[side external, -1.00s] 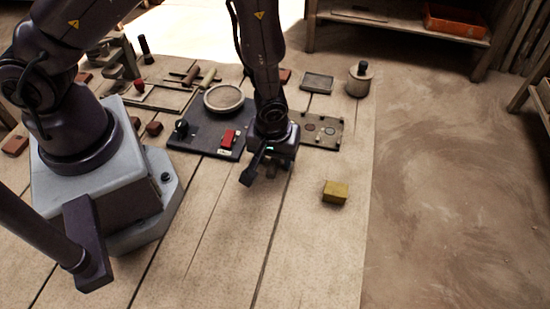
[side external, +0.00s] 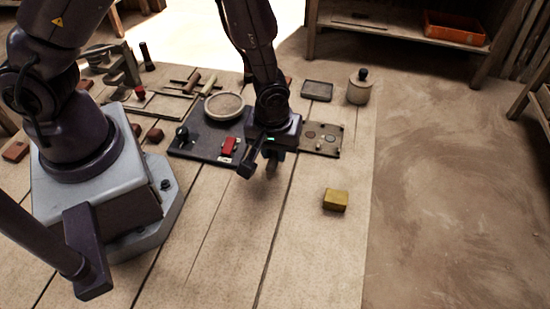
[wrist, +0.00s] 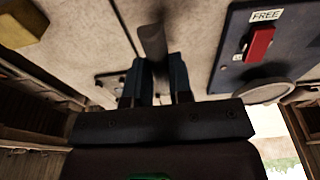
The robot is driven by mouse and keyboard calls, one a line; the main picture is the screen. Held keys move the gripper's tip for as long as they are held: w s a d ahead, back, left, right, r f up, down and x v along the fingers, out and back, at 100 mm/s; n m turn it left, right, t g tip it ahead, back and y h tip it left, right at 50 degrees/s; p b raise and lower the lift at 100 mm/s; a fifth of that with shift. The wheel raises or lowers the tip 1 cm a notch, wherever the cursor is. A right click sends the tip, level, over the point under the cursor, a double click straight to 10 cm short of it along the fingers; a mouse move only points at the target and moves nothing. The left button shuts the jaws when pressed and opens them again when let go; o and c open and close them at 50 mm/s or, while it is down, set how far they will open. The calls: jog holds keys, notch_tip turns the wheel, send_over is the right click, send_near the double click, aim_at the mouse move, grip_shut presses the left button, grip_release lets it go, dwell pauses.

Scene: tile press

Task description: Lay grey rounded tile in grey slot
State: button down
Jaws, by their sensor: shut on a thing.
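My gripper (wrist: 153,88) is shut on a dark grey piece with a rounded end (wrist: 152,42), which looks like the grey rounded tile. It sticks out past the fingertips in the wrist view. In the side view my gripper (side external: 262,163) hangs above the bench, in front of the slot plate, and mostly hides the piece. A plate edge shows beside the fingers in the wrist view (wrist: 110,78).
A dark press base (side external: 187,150) with a round pale dish (side external: 224,104) and a red block (side external: 229,146) beside a "FREE" label lies left of my gripper. A yellow block (side external: 335,200), dark tray (side external: 317,91) and knobbed grey pot (side external: 359,90) stand around.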

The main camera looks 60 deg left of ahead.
notch_tip(320, 180, up, 5)
jog(key=shift+f, duration=0.2)
notch_tip(320, 180, up, 5)
jog(key=w+a, duration=0.1)
jog(key=a, duration=0.1)
send_over(330, 138)
jog(key=s, duration=0.2)
jog(key=f, duration=0.8)
jog(key=shift+w+d+f, duration=0.1)
jog(key=shift+w+f, duration=0.15)
jog(key=shift+f, duration=0.05)
jog(key=shift+w+f, duration=0.4)
jog(key=shift+f, duration=0.05)
jog(key=shift+w+d+f, duration=0.1)
jog(key=shift+w+f, duration=0.1)
jog(key=shift+f, duration=1.55)
jog(key=shift+f, duration=0.15)
jog(key=c, duration=1)
grip_release()
